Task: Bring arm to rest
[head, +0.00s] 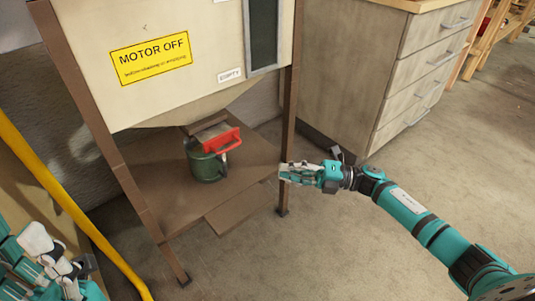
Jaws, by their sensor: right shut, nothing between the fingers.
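My right arm (413,212) reaches in from the lower right, stretched toward the middle of the head view. Its gripper (284,173) is shut and empty, beside the right front leg (288,140) of the hopper stand. I cannot tell whether it touches the leg. My left arm shows at the lower left corner, folded close. Its fingertips are not clear there.
A hopper (190,92) with a yellow "MOTOR OFF" sign (151,60) stands on brown legs. A green can (207,166) with a red part (222,139) sits on its lower shelf (155,205). A drawer cabinet (365,75) stands behind right. A yellow rail (75,208) runs at left. Floor at lower middle is clear.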

